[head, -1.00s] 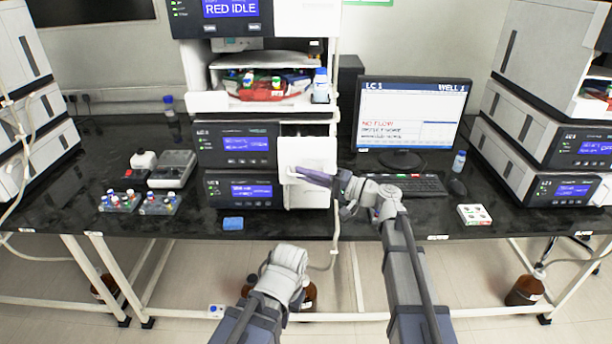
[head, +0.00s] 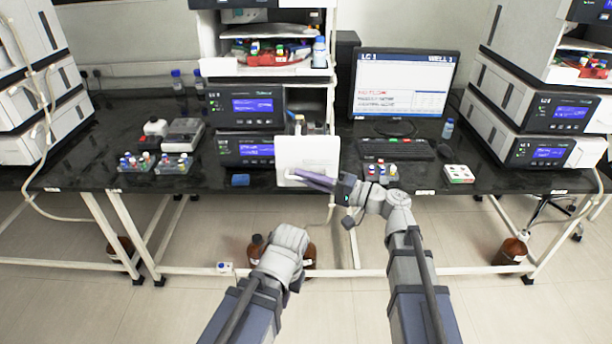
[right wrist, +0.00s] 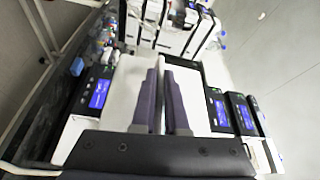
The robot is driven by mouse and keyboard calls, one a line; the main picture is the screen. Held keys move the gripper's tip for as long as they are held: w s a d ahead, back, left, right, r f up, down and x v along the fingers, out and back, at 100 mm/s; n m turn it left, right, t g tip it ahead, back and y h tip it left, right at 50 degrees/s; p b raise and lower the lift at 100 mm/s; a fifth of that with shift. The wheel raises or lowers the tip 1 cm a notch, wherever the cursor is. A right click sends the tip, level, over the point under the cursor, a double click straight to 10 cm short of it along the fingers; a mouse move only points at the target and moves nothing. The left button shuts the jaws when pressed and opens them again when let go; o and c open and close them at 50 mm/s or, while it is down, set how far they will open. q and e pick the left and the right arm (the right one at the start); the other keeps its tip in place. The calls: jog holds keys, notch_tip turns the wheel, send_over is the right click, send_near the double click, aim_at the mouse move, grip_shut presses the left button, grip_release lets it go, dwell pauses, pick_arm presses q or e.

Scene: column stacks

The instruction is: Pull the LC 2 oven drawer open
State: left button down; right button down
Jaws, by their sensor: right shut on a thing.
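The white oven drawer front (head: 307,153) stands out from the middle instrument stack, toward me. A gap shows behind its top edge, with a small blue and yellow item (head: 298,120) in it. The stack's label is too small to read surely. My right gripper (head: 300,176) is shut at the lower part of the drawer front, on its handle; the fingers hide the handle. In the right wrist view the purple fingers (right wrist: 164,75) lie close together against the white drawer front (right wrist: 124,92).
Vial racks (head: 173,164) stand further left. Another small vial rack (head: 382,172) stands right of my right gripper, before the keyboard (head: 398,149). A monitor (head: 405,83) stands behind.

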dwell(0.3)
jog(key=c, duration=0.9)
grip_release()
jog(key=shift+c, duration=0.2)
jog(key=v, duration=0.8)
jog(key=shift+b, duration=0.3)
jog(key=shift+f, duration=0.1)
